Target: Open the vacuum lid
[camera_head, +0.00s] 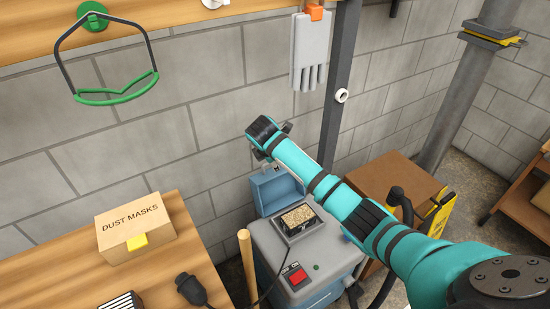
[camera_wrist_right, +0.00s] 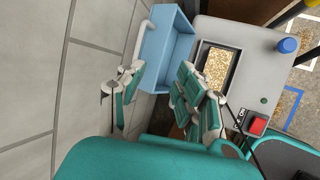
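The vacuum (camera_head: 325,265) is a grey box with a blue lower part, standing on the floor beside the workbench. Its blue lid (camera_head: 275,191) stands raised at the wall side, showing its hollow inside. The opening beside it shows a tan, grainy fill (camera_head: 298,217). The lid (camera_wrist_right: 168,48) and fill (camera_wrist_right: 213,66) also show in the right wrist view. My right gripper (camera_wrist_right: 160,95) is open and empty, its fingers spread wide near the lid; I cannot tell whether one touches it. In the head view the fingers are mostly hidden behind my right arm. My left gripper is out of view.
A workbench (camera_head: 75,285) at left holds a dust masks box (camera_head: 136,227). A wooden handle (camera_head: 246,262) stands beside the vacuum. The block wall (camera_head: 200,130) is close behind the lid. A red switch (camera_head: 297,277) and a brown cabinet (camera_head: 395,185) are nearby.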

